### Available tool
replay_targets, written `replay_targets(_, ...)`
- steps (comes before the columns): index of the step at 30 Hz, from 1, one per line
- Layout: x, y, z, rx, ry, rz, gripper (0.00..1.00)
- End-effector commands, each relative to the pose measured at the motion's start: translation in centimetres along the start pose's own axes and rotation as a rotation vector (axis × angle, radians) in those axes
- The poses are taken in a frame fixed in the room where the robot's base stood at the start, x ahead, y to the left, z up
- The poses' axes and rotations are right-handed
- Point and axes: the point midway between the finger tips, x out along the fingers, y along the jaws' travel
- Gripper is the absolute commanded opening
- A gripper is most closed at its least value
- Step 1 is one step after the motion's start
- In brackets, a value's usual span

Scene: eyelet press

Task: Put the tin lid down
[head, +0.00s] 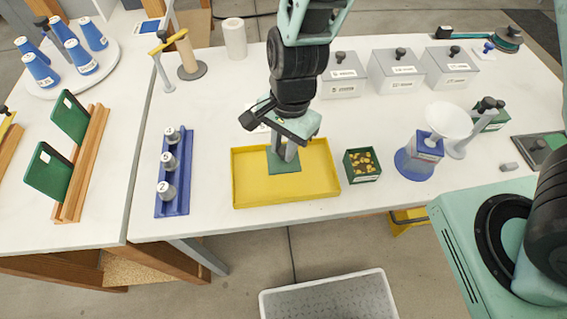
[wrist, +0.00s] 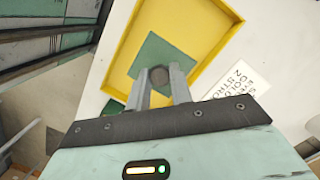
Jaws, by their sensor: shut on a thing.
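The tin lid (head: 283,168) is a flat green square at the bottom of my gripper (head: 287,154), over the floor of the yellow tray (head: 300,192). In the wrist view my gripper (wrist: 158,85) is shut on the lid's dark round knob (wrist: 158,74), with the green lid (wrist: 168,52) beyond it and inside the outline of the yellow tray (wrist: 138,38). I cannot tell whether the lid touches the tray floor. A small green tin (head: 362,165) stands open just right of the tray, filled with brass-coloured pieces.
A blue rack with silver weights (head: 174,180) stands left of the tray. A blue-based device with a white funnel (head: 447,120) stands to the right. Grey lidded boxes (head: 396,70) line the back. A printed card (wrist: 236,82) lies beside the tray.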

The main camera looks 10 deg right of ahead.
Motion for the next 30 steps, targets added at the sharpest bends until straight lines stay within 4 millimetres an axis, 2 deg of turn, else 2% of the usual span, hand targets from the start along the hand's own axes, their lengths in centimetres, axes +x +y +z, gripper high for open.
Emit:
replay_targets(1, 0.9, 0.1, -0.2, 0.002, -0.001, 0.004, 0.01)
replay_targets(15, 6.0, 0.0, -1.0, 0.001, 0.000, 0.001, 0.01)
replay_targets(27, 6.6, 0.0, -1.1, -0.001, 0.000, 0.000, 0.01)
replay_targets(28, 6.6, 0.0, -1.1, -0.001, 0.000, -0.001, 0.24)
replay_targets(30, 6.5, 0.0, -1.0, -0.002, 0.000, -0.001, 0.43)
